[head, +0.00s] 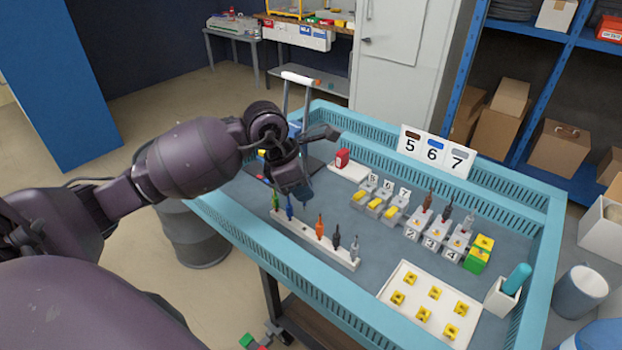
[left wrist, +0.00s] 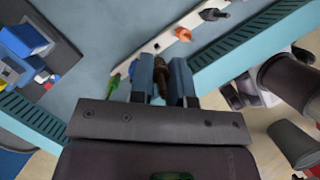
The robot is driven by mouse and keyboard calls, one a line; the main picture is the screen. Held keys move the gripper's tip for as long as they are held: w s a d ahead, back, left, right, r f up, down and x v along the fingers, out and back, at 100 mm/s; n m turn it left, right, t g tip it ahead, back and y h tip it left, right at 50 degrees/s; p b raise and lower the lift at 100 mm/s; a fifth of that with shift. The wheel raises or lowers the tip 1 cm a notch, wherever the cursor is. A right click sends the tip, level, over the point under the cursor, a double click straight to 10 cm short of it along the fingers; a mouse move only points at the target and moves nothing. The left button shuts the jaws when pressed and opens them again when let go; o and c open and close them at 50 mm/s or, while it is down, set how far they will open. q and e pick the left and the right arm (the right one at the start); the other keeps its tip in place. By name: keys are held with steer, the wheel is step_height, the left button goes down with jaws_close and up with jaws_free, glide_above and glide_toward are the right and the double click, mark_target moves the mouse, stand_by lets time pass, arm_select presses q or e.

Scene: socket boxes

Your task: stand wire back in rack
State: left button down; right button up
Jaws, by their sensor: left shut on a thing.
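My left gripper (head: 304,198) points down over the left part of the white wire rack (head: 305,243). In the left wrist view its two fingers (left wrist: 161,80) are shut on a dark brown wire (left wrist: 160,72). The gripper hides most of this wire in the head view. The rack holds a green wire (head: 275,201), a blue wire (head: 289,208), an orange wire (head: 320,228), a black wire (head: 336,238) and a grey wire (head: 354,250), all upright. A gap lies between blue and orange, below the gripper. I cannot tell whether the held wire touches the rack. My right gripper is out of view.
Numbered socket boxes (head: 420,230) with upright wires stand right of the rack. A white tray with yellow pieces (head: 409,274) lies in front. A green-and-yellow block (head: 480,254) and a teal-handled tool (head: 516,279) stand at the right. The blue crate wall (head: 337,314) borders the work area.

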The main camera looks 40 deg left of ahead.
arm_select(q)
steer(key=shift+s+f, duration=0.3)
steer(key=shift+f, duration=0.1)
steer(key=shift+f+b, duration=0.4)
step_height(320, 180, down, 4)
steer(key=shift+r+b, duration=0.1)
steer(key=shift+b, duration=0.8)
steer(key=shift+w, duration=0.15)
steer(key=shift+r, duration=0.25)
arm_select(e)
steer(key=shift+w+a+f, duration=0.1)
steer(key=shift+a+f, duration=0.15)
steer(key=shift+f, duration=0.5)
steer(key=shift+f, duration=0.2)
arm_select(q)
steer(key=shift+f, duration=0.2)
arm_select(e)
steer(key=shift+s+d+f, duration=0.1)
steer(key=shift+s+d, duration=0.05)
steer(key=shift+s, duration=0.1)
arm_select(q)
steer(key=shift+f, duration=0.3)
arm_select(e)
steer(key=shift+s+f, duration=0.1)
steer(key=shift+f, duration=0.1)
arm_select(q)
steer(key=c, duration=1.8)
jaws_free()
